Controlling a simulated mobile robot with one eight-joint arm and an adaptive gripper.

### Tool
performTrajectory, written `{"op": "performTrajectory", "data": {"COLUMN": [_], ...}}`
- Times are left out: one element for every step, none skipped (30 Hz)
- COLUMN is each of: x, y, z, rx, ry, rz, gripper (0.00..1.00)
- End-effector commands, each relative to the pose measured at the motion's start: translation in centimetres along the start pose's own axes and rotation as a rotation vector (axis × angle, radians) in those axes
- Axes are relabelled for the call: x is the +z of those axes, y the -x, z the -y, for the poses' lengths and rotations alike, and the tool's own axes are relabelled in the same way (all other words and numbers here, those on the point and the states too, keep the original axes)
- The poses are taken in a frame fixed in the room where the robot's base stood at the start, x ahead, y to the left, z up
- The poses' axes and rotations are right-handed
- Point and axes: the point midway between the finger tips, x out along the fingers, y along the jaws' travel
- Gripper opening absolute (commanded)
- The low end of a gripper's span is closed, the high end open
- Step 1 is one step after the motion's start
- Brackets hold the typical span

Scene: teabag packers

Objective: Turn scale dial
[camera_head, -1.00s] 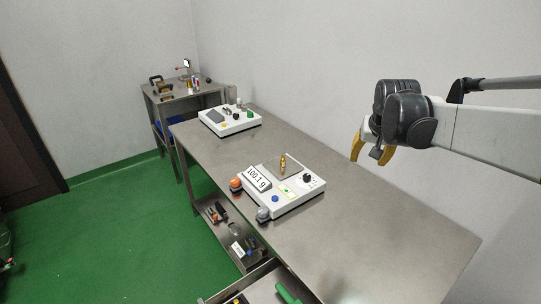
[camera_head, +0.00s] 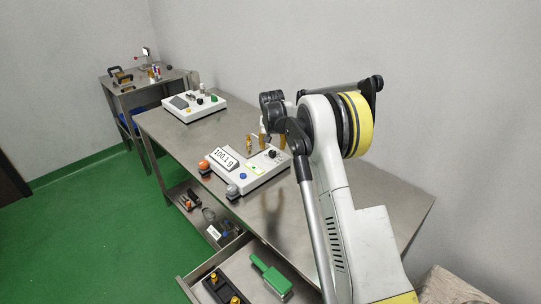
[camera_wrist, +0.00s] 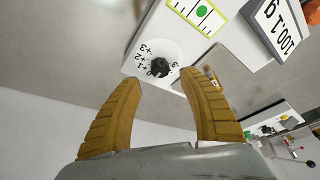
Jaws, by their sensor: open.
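The white scale (camera_head: 240,182) stands on the steel table, with its display (camera_head: 224,157) reading 100.1 g. Its black dial (camera_head: 272,154) is at the right end of the top. In the wrist view the dial (camera_wrist: 160,66) sits on a white disc marked with numbers such as +1, +2, +3. My gripper (camera_wrist: 163,76) is open and empty, its two yellow fingers either side of the dial in that picture. How far the fingertips are from the dial is unclear. In the head view my gripper (camera_head: 272,141) is just above the dial, partly hidden by my arm.
Another white device (camera_head: 195,105) stands farther back. The near tabletop is clear.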

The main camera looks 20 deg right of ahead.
Motion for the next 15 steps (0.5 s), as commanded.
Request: {"op": "performTrajectory", "data": {"x": [0.1, 0.1, 0.1, 0.1, 0.1, 0.1, 0.1, 0.0, 0.0, 0.0, 0.0, 0.0, 0.0, 0.0, 0.0], "y": [-1.4, -1.9, -2.6, -3.1, -3.5, -4.0, -4.3, -4.6, -4.8, -5.0, -5.1, -5.2, -5.3, -5.3, -5.3], "z": [0.0, 0.0, 0.0, 0.0, 0.0, 0.0, 0.0, 0.0, 0.0, 0.0, 0.0, 0.0, 0.0, 0.0, 0.0], "rx": [0.000, 0.000, 0.000, 0.000, 0.000, 0.000, 0.000, 0.000, 0.000, 0.000, 0.000, 0.000, 0.000, 0.000, 0.000], "ry": [0.000, 0.000, 0.000, 0.000, 0.000, 0.000, 0.000, 0.000, 0.000, 0.000, 0.000, 0.000, 0.000, 0.000, 0.000], "rz": [0.000, 0.000, 0.000, 0.000, 0.000, 0.000, 0.000, 0.000, 0.000, 0.000, 0.000, 0.000, 0.000, 0.000, 0.000], "gripper": [0.50, 0.50, 0.50, 0.50, 0.50, 0.50, 0.50, 0.50, 0.50, 0.50, 0.50, 0.50, 0.50, 0.50, 0.50]}}
